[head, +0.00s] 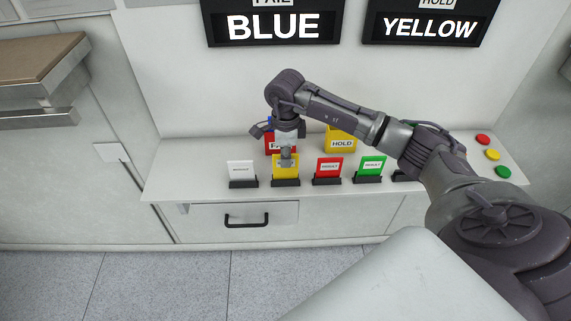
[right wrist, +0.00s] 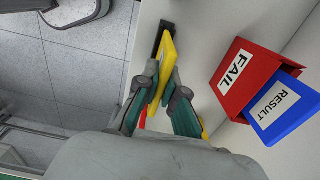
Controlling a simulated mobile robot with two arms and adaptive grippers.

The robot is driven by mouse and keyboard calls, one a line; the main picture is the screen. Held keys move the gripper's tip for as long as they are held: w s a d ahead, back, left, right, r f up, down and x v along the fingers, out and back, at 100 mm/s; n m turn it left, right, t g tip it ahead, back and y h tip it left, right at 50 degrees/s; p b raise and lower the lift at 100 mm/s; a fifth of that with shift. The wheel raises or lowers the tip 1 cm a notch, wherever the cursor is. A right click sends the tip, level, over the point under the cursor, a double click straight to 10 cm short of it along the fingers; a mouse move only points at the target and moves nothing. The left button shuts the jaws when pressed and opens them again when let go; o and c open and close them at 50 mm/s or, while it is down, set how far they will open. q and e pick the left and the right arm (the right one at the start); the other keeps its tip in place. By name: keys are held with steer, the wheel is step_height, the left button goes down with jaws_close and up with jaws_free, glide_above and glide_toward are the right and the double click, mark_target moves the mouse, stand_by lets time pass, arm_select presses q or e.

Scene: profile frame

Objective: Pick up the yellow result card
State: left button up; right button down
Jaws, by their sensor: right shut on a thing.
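The yellow result card (head: 285,170) stands in a dark holder (head: 286,183) on the white counter, second from the left in the front row. My right gripper (head: 286,160) is over it from above. In the right wrist view the right gripper (right wrist: 161,92) has its fingers on both sides of the yellow card (right wrist: 167,62), shut on it. The card's far end is still at its dark holder (right wrist: 162,35). My left gripper is not in view.
White (head: 241,169), red (head: 329,167) and green (head: 371,167) cards stand in holders in the same row. Behind are a red FAIL box (right wrist: 236,82) with a blue result card (right wrist: 283,108) in it, and a yellow HOLD box (head: 341,139). Coloured buttons (head: 492,155) sit at the right.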

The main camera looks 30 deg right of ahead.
steer(key=s+d+r+b, duration=0.5)
steer(key=s+r, duration=0.4)
steer(key=s, duration=0.1)
steer(key=shift+s, duration=0.3)
